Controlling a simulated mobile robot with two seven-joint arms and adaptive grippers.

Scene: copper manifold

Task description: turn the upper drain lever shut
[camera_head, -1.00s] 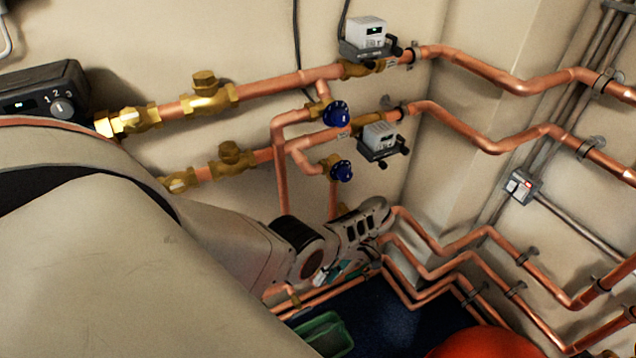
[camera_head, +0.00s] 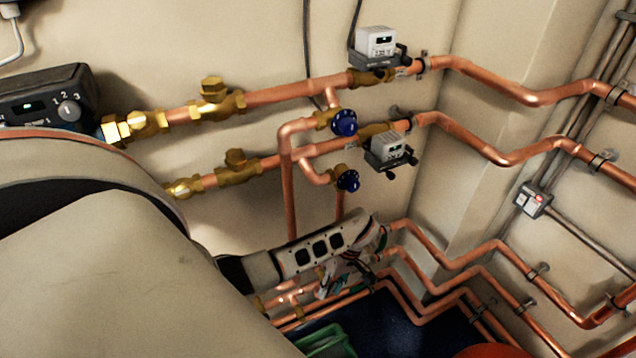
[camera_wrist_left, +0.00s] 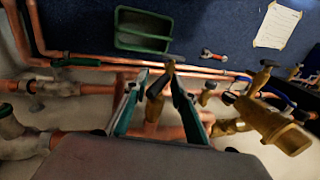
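I cannot tell whether the upper one is the drain lever. My left gripper (camera_head: 345,278) is below both, by the low pipes, its fingers partly hidden there. In the left wrist view my left gripper (camera_wrist_left: 160,78) has its teal-sided fingers apart. A brass fitting with a dark end (camera_wrist_left: 158,84) shows between them; contact is unclear. My right gripper is not in view.
Grey meters (camera_head: 376,43) (camera_head: 390,150) sit on the upper pipes. A grey control box (camera_head: 40,95) is at the left. Copper pipes (camera_head: 500,258) run low along the wall. A green tray (camera_wrist_left: 143,30) and a paper sheet (camera_wrist_left: 277,25) lie on the blue floor.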

